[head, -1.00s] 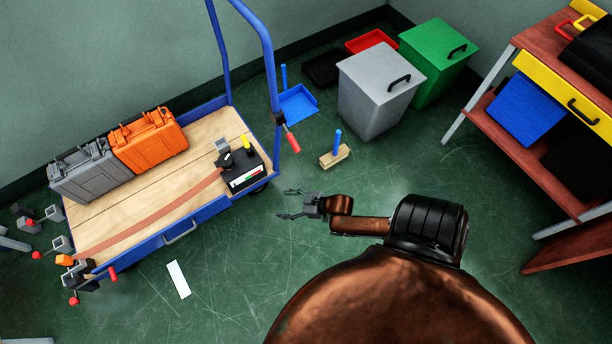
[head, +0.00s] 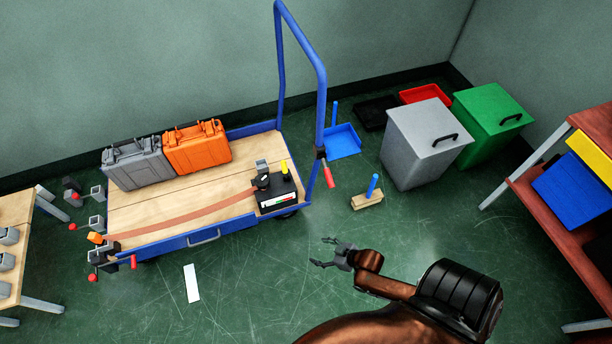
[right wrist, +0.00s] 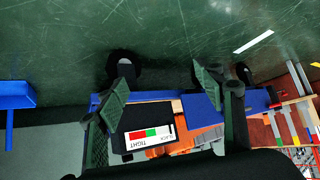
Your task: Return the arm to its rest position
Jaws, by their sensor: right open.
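My right arm comes in from the bottom right of the head view, and its gripper (head: 326,253) hangs over the green floor in front of the cart. Its two fingers are spread and nothing is between them. The right wrist view also shows the open fingers (right wrist: 165,85), with the cart and a black box with a label (right wrist: 150,135) beyond them. My left gripper is in neither view.
A blue cart (head: 190,247) carries a grey case (head: 136,163), an orange case (head: 197,148) and the black box (head: 276,190). Grey (head: 425,145) and green (head: 492,115) bins stand at the back right. A red-brown workbench (head: 545,205) is at right.

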